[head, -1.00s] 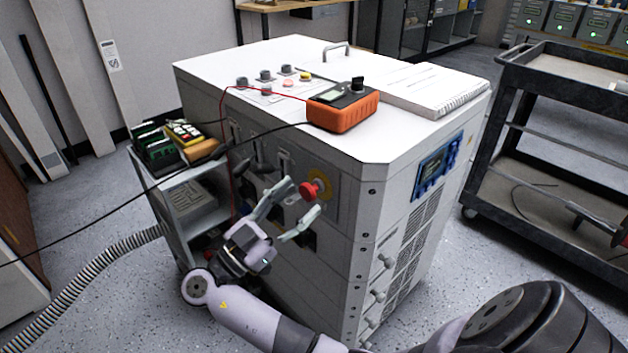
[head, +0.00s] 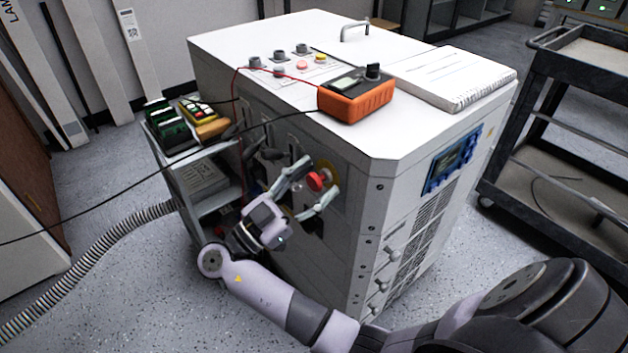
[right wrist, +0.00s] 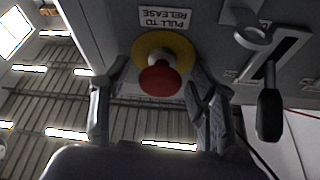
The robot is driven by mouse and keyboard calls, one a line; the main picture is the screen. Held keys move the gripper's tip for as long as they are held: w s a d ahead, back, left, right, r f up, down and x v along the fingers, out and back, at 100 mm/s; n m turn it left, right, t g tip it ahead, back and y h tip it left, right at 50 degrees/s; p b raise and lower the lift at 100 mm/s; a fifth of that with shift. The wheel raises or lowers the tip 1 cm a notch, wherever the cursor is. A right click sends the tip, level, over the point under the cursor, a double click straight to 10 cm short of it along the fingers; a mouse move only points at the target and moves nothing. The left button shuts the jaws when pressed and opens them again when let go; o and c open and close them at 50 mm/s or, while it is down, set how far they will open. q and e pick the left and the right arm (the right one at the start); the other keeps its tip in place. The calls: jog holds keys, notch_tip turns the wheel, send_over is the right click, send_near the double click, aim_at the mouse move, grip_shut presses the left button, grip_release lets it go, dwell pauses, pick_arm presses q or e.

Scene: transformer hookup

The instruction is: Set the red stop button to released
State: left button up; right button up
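The red stop button (head: 318,180) is a mushroom head on a yellow ring, on the front face of the white cabinet (head: 370,230). My right gripper (head: 318,194) is open in front of it, its fingers on either side of the button. In the right wrist view the red button (right wrist: 160,79) and its yellow ring (right wrist: 163,44) show between the two spread fingers, with gaps at the sides. A label (right wrist: 166,18) beside the ring reads "PULL TO RELEASE". My left gripper is not in view.
An orange meter (head: 357,98) with cables and a notebook (head: 452,75) lie on the cabinet top. A lever (right wrist: 269,105) is close to the button. A small side shelf (head: 205,152) stands left; a dark cart (head: 560,140) stands right.

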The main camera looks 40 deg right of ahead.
grip_shut()
dwell(0.5)
